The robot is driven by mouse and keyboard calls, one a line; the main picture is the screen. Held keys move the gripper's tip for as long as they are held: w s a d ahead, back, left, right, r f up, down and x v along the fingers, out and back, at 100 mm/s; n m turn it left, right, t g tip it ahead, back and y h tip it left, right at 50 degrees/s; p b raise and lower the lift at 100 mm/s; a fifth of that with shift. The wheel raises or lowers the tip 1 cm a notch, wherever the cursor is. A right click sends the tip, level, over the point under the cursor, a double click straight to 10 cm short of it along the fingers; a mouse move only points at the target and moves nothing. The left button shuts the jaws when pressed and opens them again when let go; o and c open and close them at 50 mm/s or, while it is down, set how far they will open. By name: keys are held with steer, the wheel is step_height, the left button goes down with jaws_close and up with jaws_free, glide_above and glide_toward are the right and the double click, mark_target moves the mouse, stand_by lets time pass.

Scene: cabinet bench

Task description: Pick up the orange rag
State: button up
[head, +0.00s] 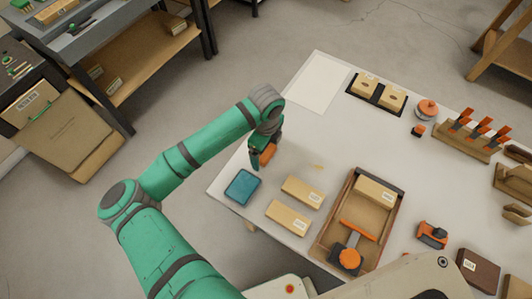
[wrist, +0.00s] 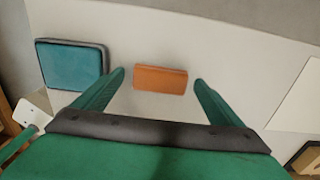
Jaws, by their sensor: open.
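The orange rag (wrist: 160,79) looks like a small flat folded rectangle lying on the pale bench top. In the wrist view it sits between and a little beyond the fingertips of my gripper (wrist: 159,77), with a gap on each side. In the head view the rag (head: 268,154) shows beside my gripper (head: 258,156), which hides part of it. My gripper is open and points down over the bench near its left corner. I cannot tell the exact height of the fingertips above the bench.
A blue pad with a dark rim (head: 242,187) lies close to the left of the rag; it also shows in the wrist view (wrist: 72,65). Two cardboard boxes (head: 302,192) (head: 288,217) and a wooden tray (head: 326,229) lie nearer. A white sheet (head: 317,83) lies farther back.

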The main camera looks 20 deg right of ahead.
steer(key=c, duration=1.1)
steer(key=shift+r, duration=0.15)
steer(key=shift+r, duration=0.6)
steer(key=s+a+r, duration=0.2)
steer(key=s+r, duration=0.2)
steer(key=s+a+r, duration=0.2)
steer(key=s+r, duration=0.1)
steer(key=s, duration=0.1)
steer(key=s+a+r, duration=0.2)
steer(key=s+r, duration=0.2)
steer(key=shift+s+a+r, duration=0.15)
steer(key=shift+a+r, duration=0.15)
steer(key=shift+a, duration=0.05)
